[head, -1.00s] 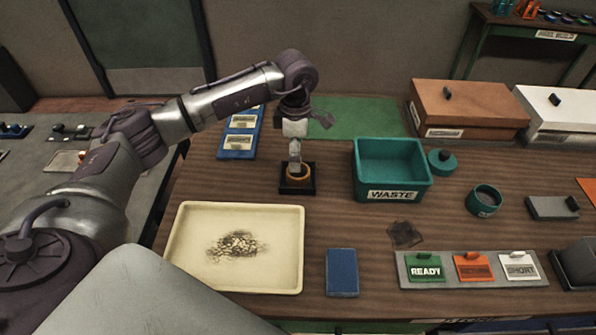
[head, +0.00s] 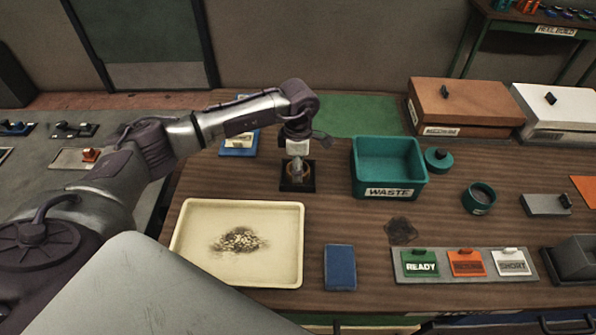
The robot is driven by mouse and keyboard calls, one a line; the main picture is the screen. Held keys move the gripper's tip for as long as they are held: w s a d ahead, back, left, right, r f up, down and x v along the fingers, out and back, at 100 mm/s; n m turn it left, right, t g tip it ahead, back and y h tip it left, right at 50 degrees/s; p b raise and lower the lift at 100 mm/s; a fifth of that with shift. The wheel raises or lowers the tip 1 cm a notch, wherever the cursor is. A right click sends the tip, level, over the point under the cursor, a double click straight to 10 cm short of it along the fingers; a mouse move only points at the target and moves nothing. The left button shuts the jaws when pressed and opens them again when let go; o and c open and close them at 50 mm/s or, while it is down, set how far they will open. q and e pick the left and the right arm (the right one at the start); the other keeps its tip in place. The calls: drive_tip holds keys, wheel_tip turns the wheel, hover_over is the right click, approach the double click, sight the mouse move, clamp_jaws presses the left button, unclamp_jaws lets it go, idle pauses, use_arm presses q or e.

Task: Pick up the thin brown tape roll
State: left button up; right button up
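The thin brown tape roll (head: 290,179) looks like a small brown ring on a square black stand (head: 297,188) in the middle of the wooden table, in the head view. My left gripper (head: 297,172) points straight down at the roll. Its fingertips are at the ring's height and cover much of its middle and far side. The fingers are small and partly overlap the roll, so I cannot tell whether they are open or closed, or touch it. My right gripper is not in view.
A teal waste bin (head: 389,190) stands right of the stand. A cream tray (head: 238,281) with a pile of bits lies in front, left of a blue block (head: 340,267). Blue boards (head: 239,151) lie behind the stand, partly hidden by my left arm. A green mat (head: 360,115) is at the back.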

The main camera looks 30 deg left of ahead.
use_arm(q)
drive_tip(key=c, duration=0.4)
drive_tip(key=shift+c, duration=0.2)
drive_tip(key=shift+r, duration=0.1)
drive_tip(key=shift+w+r+b, duration=0.1)
drive_tip(key=shift+r+b, duration=0.3)
drive_tip(key=shift+r, duration=0.1)
wheel_tip(320, 180, up, 3)
drive_tip(key=shift+f+b, duration=0.1)
drive_tip(key=shift+b, duration=0.7)
drive_tip(key=w+d+r+b, duration=0.2)
drive_tip(key=w+d+r, duration=0.1)
drive_tip(key=d+r, duration=0.7)
drive_tip(key=shift+d, duration=0.6)
